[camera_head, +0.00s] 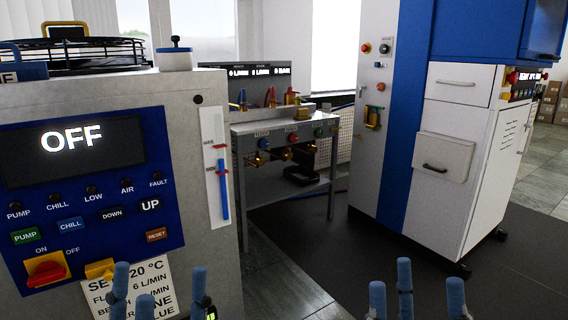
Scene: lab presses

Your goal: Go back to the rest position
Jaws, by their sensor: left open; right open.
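My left gripper (160,292) shows at the bottom left, in front of the grey chiller cabinet. Its blue fingertips are spread apart with nothing between them. My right gripper (416,296) shows at the bottom right, over the dark floor mat. Its blue fingertips are also apart and empty. Only the finger ends of both grippers are in view; the arms are below the picture. Neither gripper holds anything.
The chiller (205,120) stands close on the left, its display (72,140) reading OFF. A grey bench (275,125) with valves stands behind. A white and blue press cabinet (460,150) is on the right. The dark floor mat (365,255) between them is clear.

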